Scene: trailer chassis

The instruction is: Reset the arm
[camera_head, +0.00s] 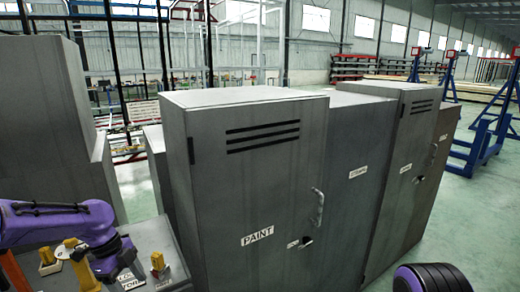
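My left arm, purple and black, comes in at the lower left. It bends down over a grey surface near the bottom edge. I cannot make out its gripper's fingers. A dark rounded part with purple rings, which looks like part of my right arm, shows at the bottom right edge. My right gripper is not in the picture.
A grey cabinet labelled PAINT (262,190) stands close in front, with more grey cabinets (405,170) to its right. Yellow items (158,264) stand on the grey surface (155,240) at lower left. Blue stands (490,135) are at far right. Green floor (470,215) is open at right.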

